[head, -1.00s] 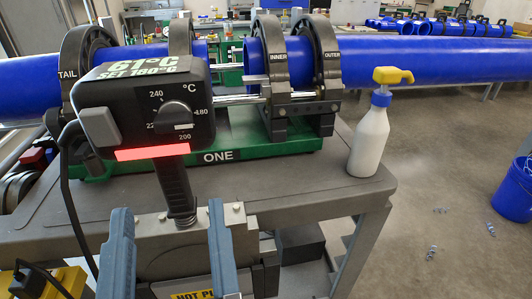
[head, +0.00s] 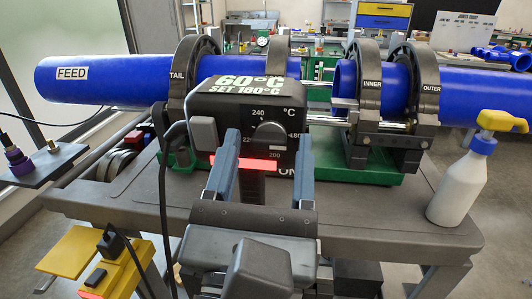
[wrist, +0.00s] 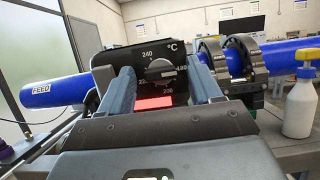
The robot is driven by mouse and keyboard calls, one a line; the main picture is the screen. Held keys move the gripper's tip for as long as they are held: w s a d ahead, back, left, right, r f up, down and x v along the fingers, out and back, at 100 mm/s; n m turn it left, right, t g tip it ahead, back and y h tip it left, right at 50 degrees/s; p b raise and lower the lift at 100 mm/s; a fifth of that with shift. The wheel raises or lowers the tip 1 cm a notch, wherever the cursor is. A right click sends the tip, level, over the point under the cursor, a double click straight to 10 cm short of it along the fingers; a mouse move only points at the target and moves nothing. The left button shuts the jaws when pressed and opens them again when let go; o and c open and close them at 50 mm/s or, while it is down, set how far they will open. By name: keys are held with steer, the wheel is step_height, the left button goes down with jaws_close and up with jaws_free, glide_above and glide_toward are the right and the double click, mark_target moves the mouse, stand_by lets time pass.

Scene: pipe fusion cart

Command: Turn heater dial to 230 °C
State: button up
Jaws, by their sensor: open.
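The black heater box (head: 215,103) stands on the cart and reads 60°C, SET 180°C. Its round dial (head: 269,134) is on the right of the front face, with 240 above it and 200 below; the wrist view shows the dial (wrist: 159,70) with a light grip bar lying roughly sideways, toward the 180 mark. My gripper (head: 268,140) is open, its two blue-grey fingers pointing at the box. In both views the dial appears between the fingertips. The fingers seem still short of the face; I cannot tell the exact gap. They hide part of the scale.
A red glowing strip (head: 244,164) runs under the dial. A grey switch block (head: 203,133) and black cable are left of the dial. Blue pipes (head: 110,80) lie in clamps behind.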

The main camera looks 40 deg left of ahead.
steer(key=c, duration=1)
steer(key=shift+c, duration=0.2)
steer(key=shift+m, duration=0.3)
